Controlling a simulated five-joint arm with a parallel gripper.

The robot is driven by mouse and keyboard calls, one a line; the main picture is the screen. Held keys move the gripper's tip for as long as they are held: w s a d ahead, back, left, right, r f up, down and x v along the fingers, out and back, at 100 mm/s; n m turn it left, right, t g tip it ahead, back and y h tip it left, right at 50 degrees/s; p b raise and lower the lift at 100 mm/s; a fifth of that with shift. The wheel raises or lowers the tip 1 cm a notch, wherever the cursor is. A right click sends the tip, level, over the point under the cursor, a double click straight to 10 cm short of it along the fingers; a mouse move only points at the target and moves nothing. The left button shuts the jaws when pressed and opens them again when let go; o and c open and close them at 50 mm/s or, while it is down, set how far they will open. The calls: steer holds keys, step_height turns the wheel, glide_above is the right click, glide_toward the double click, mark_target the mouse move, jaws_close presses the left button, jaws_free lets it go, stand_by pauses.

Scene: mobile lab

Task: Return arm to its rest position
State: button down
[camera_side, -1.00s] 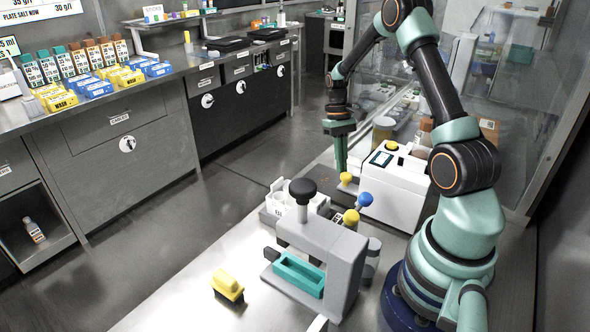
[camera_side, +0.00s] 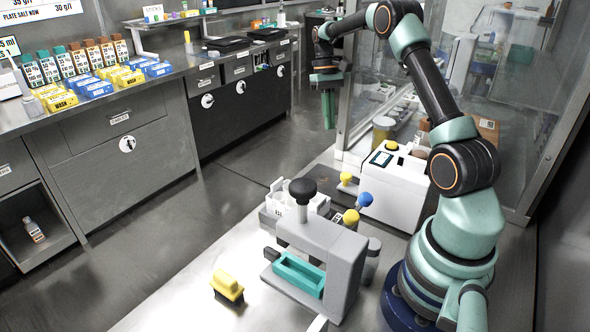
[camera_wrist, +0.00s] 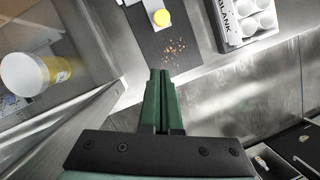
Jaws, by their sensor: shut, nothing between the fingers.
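My gripper (camera_side: 328,110) hangs fingers down in the side view, high above the floor beyond the far end of the work table (camera_side: 187,290). In the wrist view its green fingers (camera_wrist: 163,75) are together with nothing between them. My arm reaches up and away from its base at the right of the table.
A white device with a screen (camera_side: 395,180), a grey press (camera_side: 330,250) with a teal tray (camera_side: 298,275), a white rack (camera_side: 285,207) and a yellow block (camera_side: 227,287) stand on the table. A glass enclosure (camera_side: 385,75) is close right of the gripper. Scattered brown bits (camera_wrist: 174,50) lie on a dark mat.

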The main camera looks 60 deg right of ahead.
steer(key=a+r+n+t+h, duration=0.2)
steer(key=a+r+t, duration=0.2)
steer(key=a+r, duration=0.85)
steer(key=s+a+f+n+t, duration=0.1)
steer(key=s+a+t, duration=0.1)
steer(key=s+a, duration=0.3)
steer(key=s+a+f+n+t, duration=0.1)
steer(key=s+a+n+t, duration=0.1)
steer(key=s+a, duration=0.3)
steer(key=a, duration=0.4)
steer(key=shift+a, duration=0.35)
